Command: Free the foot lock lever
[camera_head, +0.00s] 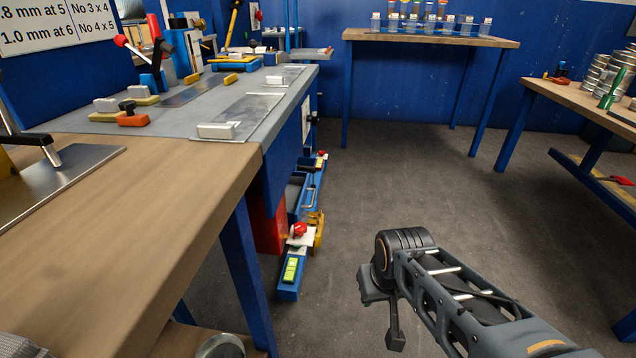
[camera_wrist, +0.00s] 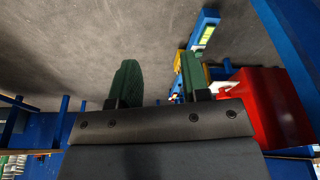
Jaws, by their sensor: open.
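Low at the bench's foot in the head view is a blue bar with a green-yellow pad (camera_head: 291,270). Behind the pad are a red knob (camera_head: 299,229) on a pale plate and a yellow bracket (camera_head: 317,229). I cannot tell which of these parts is the foot lock lever. In the wrist view, my gripper (camera_wrist: 160,80) is open, its two green fingers apart with nothing between them. The blue bar (camera_wrist: 205,30) shows beyond the right finger, which hides part of the yellow and pale parts beside it. Contact with them cannot be told.
A red box (camera_head: 268,226) stands under the machine bench; it is close on the right in the wrist view (camera_wrist: 265,108). Another red knob (camera_head: 322,154) sits farther back along the foot. A wooden table (camera_head: 130,210) fills the left. Grey floor (camera_head: 420,180) is clear to the right.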

